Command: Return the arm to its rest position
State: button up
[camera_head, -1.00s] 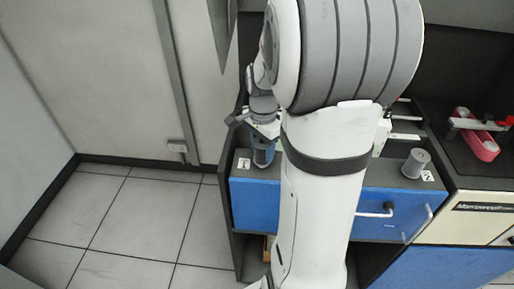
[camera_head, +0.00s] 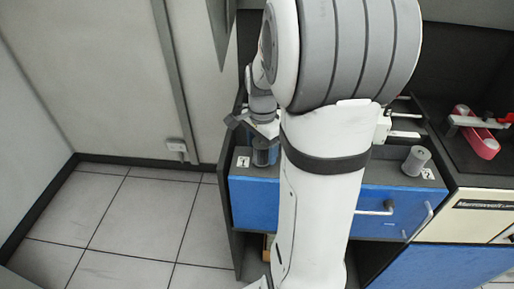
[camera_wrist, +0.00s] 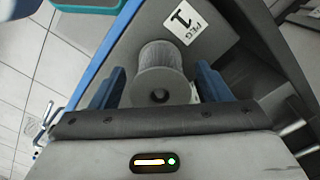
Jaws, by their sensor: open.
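My gripper (camera_head: 262,141) is at the left end of the blue-fronted drawer unit (camera_head: 256,198), partly hidden behind my own arm in the head view. In the wrist view my gripper (camera_wrist: 160,75) has its two blue fingers spread apart. A grey spool-like peg (camera_wrist: 161,57) with a dark centre hole shows between them, with a gap on each side. The peg stands on the dark top beside a white label reading "PEG 1" (camera_wrist: 187,20). In the head view the peg is mostly hidden behind the gripper.
A second grey peg (camera_head: 417,160) stands at the right of the unit beside another label. A red and white device (camera_head: 478,135) lies on the dark surface farther right. A wall stands behind; open tiled floor (camera_head: 120,215) lies to the left.

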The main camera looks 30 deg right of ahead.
notch_tip(320, 180, up, 8)
jog(key=shift+f, duration=0.15)
jog(key=s+a+f+n+t, duration=0.1)
jog(key=s+a+n+t, duration=0.2)
jog(key=s+a+n, duration=0.9)
jog(key=a+n, duration=0.1)
jog(key=n, duration=0.2)
jog(key=shift+s+a+n, duration=0.25)
jog(key=shift+a+n, duration=0.05)
jog(key=shift+n, duration=0.1)
jog(key=shift+f, duration=0.1)
jog(key=shift+c, duration=0.5)
